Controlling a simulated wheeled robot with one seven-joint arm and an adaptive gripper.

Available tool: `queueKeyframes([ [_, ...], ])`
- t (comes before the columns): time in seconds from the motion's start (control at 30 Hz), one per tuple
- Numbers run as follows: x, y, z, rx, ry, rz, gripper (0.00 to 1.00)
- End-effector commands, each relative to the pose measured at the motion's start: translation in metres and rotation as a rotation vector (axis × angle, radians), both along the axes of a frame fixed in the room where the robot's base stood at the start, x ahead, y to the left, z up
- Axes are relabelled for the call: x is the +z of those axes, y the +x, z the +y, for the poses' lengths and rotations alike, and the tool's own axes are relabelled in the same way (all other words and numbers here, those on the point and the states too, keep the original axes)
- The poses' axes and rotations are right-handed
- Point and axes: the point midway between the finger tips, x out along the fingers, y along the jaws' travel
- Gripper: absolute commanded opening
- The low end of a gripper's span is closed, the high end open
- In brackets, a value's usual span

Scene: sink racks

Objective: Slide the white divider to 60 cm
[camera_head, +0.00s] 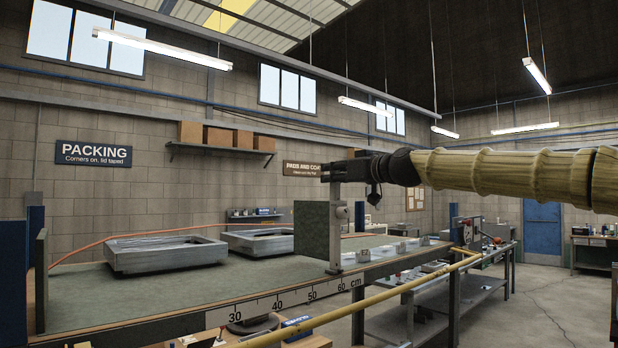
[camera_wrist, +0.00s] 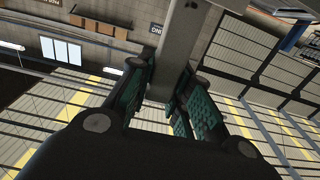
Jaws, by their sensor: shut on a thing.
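The divider (camera_head: 316,228) stands across the green-grey bench top; its broad face looks grey-green rather than white. A pale grey upright post (camera_head: 335,228) stands at its front edge, its foot just above the front rail near the 60 mark, seemingly a touch left of the numeral. My gripper (camera_head: 333,172) is shut on the top of this post. In the wrist view the post (camera_wrist: 180,45) runs between the teal-padded fingers of my gripper (camera_wrist: 165,95). The scale (camera_head: 285,302) on the bench front reads 30 to 60 cm.
Two grey metal frames (camera_head: 165,254) lie on the bench left of the divider, with an orange hose behind. A yellow rail (camera_head: 375,293) runs along the front. Small clear bins (camera_head: 395,250) sit right of the divider. The bench between frames and scale is bare.

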Motion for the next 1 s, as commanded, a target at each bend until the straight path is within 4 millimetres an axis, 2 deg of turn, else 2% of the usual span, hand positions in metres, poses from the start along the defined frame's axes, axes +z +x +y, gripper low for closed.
queueKeyframes([
  [0.03,0.012,0.001,-0.011,-0.013,0.012,-0.012,0.0],
  [0.37,0.014,0.001,-0.015,-0.018,0.013,-0.014,0.0],
  [0.4,0.014,0.001,-0.015,-0.018,0.014,-0.015,0.25],
  [0.5,0.012,0.002,-0.014,-0.017,0.012,-0.013,0.43],
  [0.8,0.006,0.002,-0.006,-0.007,0.006,-0.007,0.43],
  [1.0,0.006,-0.007,-0.017,-0.009,0.005,-0.006,0.43],
])
